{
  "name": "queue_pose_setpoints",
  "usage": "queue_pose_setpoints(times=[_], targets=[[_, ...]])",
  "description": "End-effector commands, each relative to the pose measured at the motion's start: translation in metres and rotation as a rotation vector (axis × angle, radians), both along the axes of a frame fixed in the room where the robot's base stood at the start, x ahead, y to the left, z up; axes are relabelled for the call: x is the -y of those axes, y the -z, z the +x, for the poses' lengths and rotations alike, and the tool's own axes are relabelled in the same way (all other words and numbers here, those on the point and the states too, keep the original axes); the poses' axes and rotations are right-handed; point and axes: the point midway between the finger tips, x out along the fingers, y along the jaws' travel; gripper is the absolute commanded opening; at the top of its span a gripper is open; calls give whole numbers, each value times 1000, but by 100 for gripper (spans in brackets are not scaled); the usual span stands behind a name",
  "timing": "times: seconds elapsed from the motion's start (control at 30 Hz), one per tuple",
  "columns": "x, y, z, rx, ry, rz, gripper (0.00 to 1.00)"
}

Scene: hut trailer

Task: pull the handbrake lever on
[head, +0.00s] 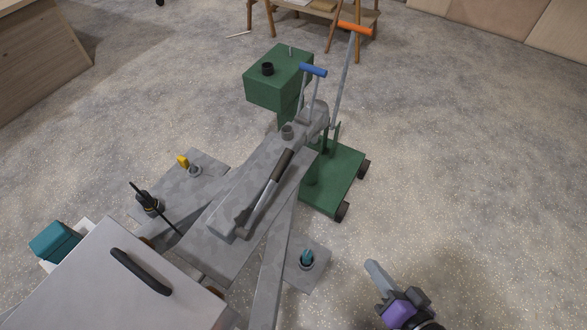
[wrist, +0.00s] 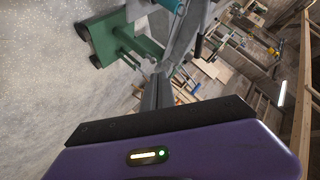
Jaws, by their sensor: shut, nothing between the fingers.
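The handbrake lever (head: 262,195) lies along the top of the grey trailer drawbar (head: 205,250) in the head view. It is a grey metal arm with a dark grip at its upper end, slanting up to the right at a low angle. My gripper (head: 371,268), with a purple body, is at the lower right of the head view, apart from the lever and to the right of the drawbar. Its fingers are shut and hold nothing. In the wrist view the shut grey fingers (wrist: 157,92) point towards the green dolly and the drawbar. I cannot clearly make out the lever there.
A green wheeled dolly (head: 333,180) with an orange-handled bar (head: 345,75) stands at the drawbar's front. A blue-handled lever (head: 313,71) and a green box (head: 278,78) are close by. A grey lid with a black handle (head: 140,271) is at lower left. Floor at right is clear.

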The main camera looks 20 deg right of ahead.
Motion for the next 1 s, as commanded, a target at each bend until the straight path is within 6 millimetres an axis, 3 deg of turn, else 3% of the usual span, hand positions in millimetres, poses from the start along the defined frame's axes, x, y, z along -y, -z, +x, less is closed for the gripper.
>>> queue_pose_setpoints(times=[0.03,0.1,0.3,0.43,0.6,0.8,1.0], targets=[[7,17,21,-10,54,111,0],[13,38,46,-37,130,281,0],[24,75,123,-112,330,778,0],[24,78,177,-168,435,1099,0],[20,63,233,-251,518,1438,0],[16,45,265,-319,555,1642,0],[14,42,269,-335,562,1676,0]])
